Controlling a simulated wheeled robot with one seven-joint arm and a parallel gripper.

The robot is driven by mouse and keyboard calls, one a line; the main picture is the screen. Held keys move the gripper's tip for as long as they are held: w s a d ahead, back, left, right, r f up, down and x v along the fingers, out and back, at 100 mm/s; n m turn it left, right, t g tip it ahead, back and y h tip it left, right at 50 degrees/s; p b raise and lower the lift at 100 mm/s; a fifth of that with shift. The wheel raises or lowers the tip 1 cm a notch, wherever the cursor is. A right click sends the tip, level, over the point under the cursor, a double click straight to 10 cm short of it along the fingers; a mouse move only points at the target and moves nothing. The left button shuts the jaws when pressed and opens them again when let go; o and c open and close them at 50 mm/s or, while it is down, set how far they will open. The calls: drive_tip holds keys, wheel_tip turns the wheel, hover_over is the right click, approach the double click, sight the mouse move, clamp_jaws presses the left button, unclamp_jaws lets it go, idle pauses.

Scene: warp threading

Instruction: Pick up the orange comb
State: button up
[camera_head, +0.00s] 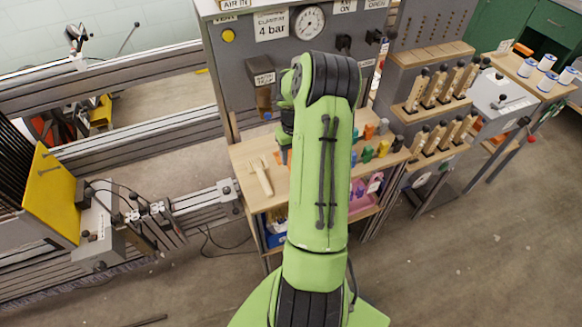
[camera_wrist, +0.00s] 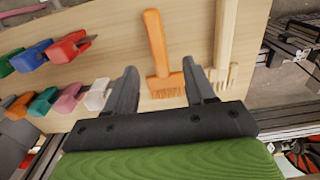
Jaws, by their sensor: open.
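The orange comb (camera_wrist: 157,45) lies on the wooden bench top in the wrist view, its handle pointing away and its toothed head toward my gripper. My gripper (camera_wrist: 160,75) is open and empty, with one finger in the picture on each side of the comb's head. Whether the fingers are down at the comb's height I cannot tell. In the head view, my green arm hides most of this spot, and only small orange bits show beside it.
A pale wooden comb (camera_wrist: 224,45) lies close to the right; it also shows in the head view (camera_head: 262,178). Several coloured clips, including a red one (camera_wrist: 68,47) and a white one (camera_wrist: 97,95), stand to the left. The bench top (camera_head: 243,150) ends just right of the wooden comb.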

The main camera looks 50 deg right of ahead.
wheel_tip(320, 180, down, 7)
drive_tip(key=shift+s+d+b, duration=0.1)
drive_tip(key=shift+b, duration=0.6)
drive_tip(key=shift+r, duration=0.1)
clamp_jaws()
